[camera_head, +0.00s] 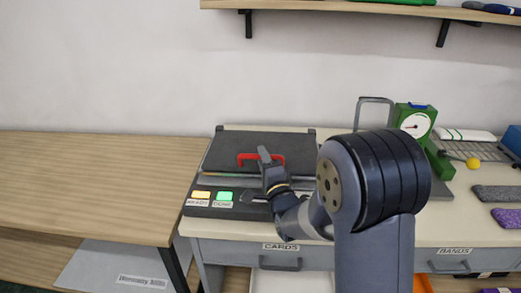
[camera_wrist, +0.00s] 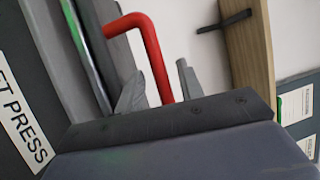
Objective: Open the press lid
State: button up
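The press (camera_head: 235,208) stands on the left of the worktable, and its dark flat lid (camera_head: 225,150) lies down over it, looking shut. A red bar handle (camera_head: 247,156) is on the lid. In the wrist view the red handle (camera_wrist: 152,50) runs between the two fingers of my gripper (camera_wrist: 160,88). The fingers are apart, with a gap showing on each side of the handle. In the head view my gripper (camera_head: 266,157) is at the handle, and part of the handle is hidden behind it.
A yellow light (camera_head: 202,195) and a green light (camera_head: 224,196) sit on the press front above small labels. A green scale (camera_head: 414,122) stands to the right. A wooden table (camera_head: 90,180) at left is bare. A wall shelf (camera_head: 350,8) hangs above.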

jog(key=shift+x, duration=1.55)
jog(key=shift+c, duration=0.6)
grip_shut()
